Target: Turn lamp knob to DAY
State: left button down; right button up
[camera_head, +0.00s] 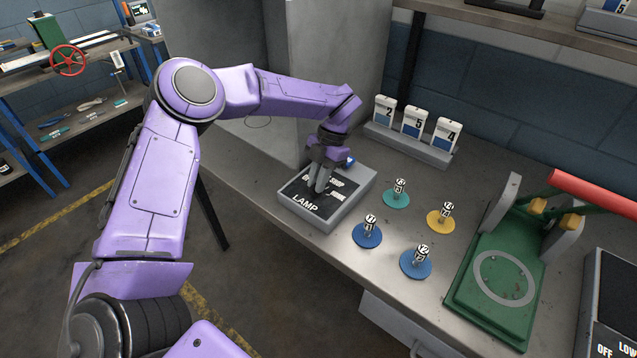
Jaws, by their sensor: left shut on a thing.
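The lamp box (345,211) is a low grey box with a black top face marked LAMP, on the metal bench near its left end. The lettering around the knob is partly covered. My left gripper (320,188) points down onto the middle of the black face, with its fingers shut on the lamp knob. The knob itself is hidden by the fingers, so I cannot tell which label it points to. A small blue part shows just behind the fingers. My right gripper is out of view.
Several round tagged discs, including a teal one (396,200) and a yellow one (440,218), stand right of the box. A numbered card rack (408,146) is behind. A green press (497,275) with a red handle (595,190) stands at right. A grey pillar rises behind the gripper.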

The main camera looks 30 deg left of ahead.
pick_arm(q)
jog(key=n+h+b, duration=0.1)
jog(key=n, duration=0.1)
jog(key=n+h+b, duration=0.1)
jog(key=n+b, duration=0.1)
jog(key=n, duration=0.1)
jog(key=shift+a, duration=0.15)
dwell(0.3)
jog(key=c, duration=1.1)
grip_release()
jog(key=shift+w+r+b, duration=0.2)
jog(key=shift+r+b, duration=0.15)
jog(key=v, duration=0.9)
jog(key=shift+a+r, duration=0.15)
jog(key=shift+r, duration=0.25)
